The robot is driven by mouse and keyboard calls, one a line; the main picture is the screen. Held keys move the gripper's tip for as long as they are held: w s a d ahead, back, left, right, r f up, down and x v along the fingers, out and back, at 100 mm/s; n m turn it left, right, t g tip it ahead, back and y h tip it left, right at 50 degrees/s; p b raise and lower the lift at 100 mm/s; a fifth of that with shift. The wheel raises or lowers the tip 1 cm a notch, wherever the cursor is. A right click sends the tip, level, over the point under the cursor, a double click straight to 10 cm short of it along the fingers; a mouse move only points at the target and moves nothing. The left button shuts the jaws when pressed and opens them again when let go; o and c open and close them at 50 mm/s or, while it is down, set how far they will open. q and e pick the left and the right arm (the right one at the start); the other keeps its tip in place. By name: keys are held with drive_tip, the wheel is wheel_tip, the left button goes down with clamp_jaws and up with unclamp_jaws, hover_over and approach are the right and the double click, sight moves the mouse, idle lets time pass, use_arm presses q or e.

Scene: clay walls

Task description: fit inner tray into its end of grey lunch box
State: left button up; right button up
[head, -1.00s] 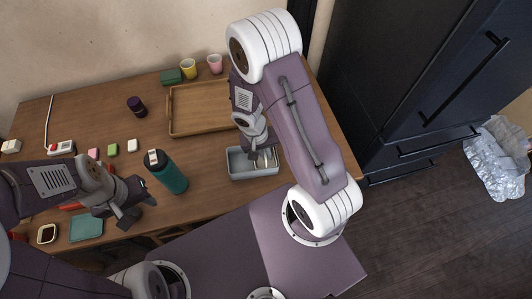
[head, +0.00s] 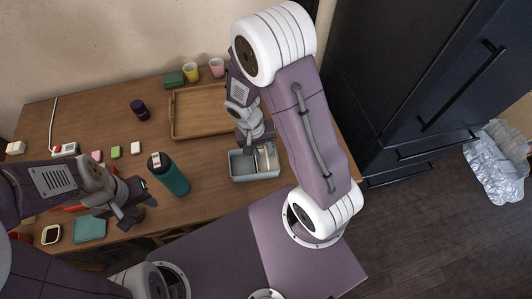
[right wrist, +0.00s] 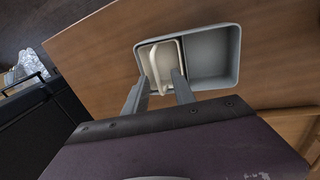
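The grey lunch box (head: 240,177) stands near the table's front edge, with a divider across it. The cream inner tray (head: 267,158) is in its right end in the head view; the other compartment is empty. In the right wrist view the tray (right wrist: 164,60) is in the left compartment of the box (right wrist: 238,60), slightly askew; I cannot tell whether it sits flush. My left gripper (head: 140,208) is empty with fingers apart, left of the box.
A wooden tray (head: 200,112) lies behind the box, with yellow and pink cups (head: 217,67) beyond. Several small blocks lie at left. A dark cabinet (head: 400,90) stands at right.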

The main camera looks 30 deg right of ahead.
drive_tip(key=shift+a+r, duration=0.25)
drive_tip(key=shift+r, duration=1.05)
